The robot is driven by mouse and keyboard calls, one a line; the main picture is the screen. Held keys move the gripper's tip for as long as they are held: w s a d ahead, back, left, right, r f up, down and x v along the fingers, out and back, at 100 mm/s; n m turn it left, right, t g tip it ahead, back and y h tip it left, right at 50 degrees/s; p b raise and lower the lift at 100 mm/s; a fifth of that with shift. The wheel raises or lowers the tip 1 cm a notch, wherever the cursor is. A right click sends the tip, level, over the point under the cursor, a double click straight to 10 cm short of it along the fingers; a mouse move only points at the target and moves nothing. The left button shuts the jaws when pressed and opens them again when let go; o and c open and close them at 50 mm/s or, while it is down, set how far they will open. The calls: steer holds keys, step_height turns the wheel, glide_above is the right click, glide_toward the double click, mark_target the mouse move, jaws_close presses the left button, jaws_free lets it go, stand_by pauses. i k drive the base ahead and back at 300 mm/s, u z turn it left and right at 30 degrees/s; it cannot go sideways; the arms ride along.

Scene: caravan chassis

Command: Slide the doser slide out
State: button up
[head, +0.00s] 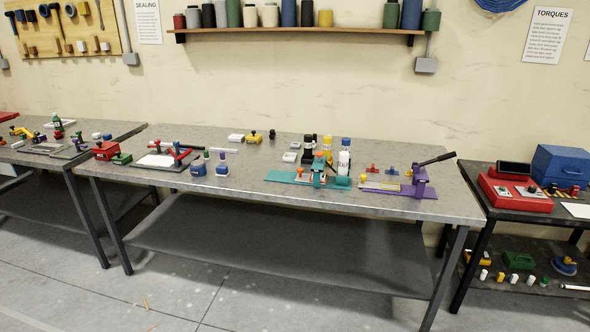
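The pieces on the grey workbench (250,150) are small at this distance, and I cannot tell for sure which is the doser slide. A teal fixture (285,177) with a long flat base and an upright block stands at the bench's front right. A small orange-topped part (300,174) sits on it. To its right is a purple fixture (421,185) with a black lever (437,159) pointing up and right. White (344,162), black and yellow bottles stand behind the teal fixture. My gripper is not in view.
A side table with a red box (513,192) stands right, another bench left. The concrete floor (190,290) in front is clear.

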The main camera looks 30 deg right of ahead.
mark_target(301, 177)
steer(key=z, duration=0.15)
steer(key=i, duration=0.95)
steer(key=u, duration=0.1)
